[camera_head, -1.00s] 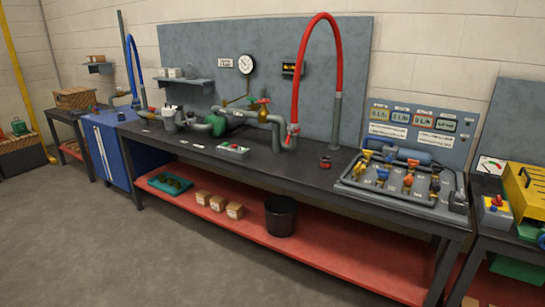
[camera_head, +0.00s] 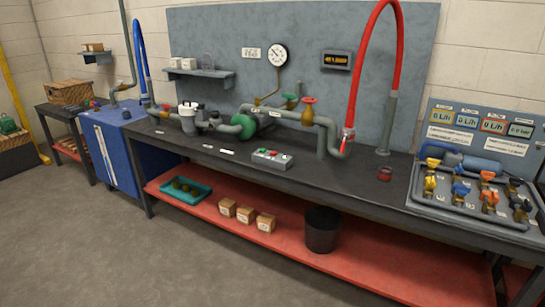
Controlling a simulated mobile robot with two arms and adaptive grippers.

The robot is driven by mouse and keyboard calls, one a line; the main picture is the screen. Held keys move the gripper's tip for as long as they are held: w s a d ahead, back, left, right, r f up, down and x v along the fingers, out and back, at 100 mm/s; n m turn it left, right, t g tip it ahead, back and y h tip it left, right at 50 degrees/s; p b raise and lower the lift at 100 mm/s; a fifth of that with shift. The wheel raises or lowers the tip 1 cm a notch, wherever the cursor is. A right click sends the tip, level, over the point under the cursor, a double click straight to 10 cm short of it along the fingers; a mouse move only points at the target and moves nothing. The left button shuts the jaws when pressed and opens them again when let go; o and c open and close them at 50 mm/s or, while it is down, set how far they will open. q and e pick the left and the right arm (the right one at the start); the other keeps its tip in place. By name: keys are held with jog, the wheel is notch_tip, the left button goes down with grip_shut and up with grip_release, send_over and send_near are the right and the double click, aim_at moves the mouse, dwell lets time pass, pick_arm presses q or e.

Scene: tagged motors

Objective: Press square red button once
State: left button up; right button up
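A small grey control box (camera_head: 271,159) lies on the dark workbench near its front edge, below the pipes. Its top carries small red and green buttons, too small for me to tell their shapes. No other red push button is clear in this view. Neither of my grippers is in view.
The dark bench (camera_head: 330,182) has pipes, a green pump (camera_head: 243,125) and a red hose (camera_head: 361,65). A valve panel (camera_head: 470,205) stands at the right. Below are a red shelf (camera_head: 185,215), cardboard boxes and a black bin (camera_head: 321,232). The floor in front is clear.

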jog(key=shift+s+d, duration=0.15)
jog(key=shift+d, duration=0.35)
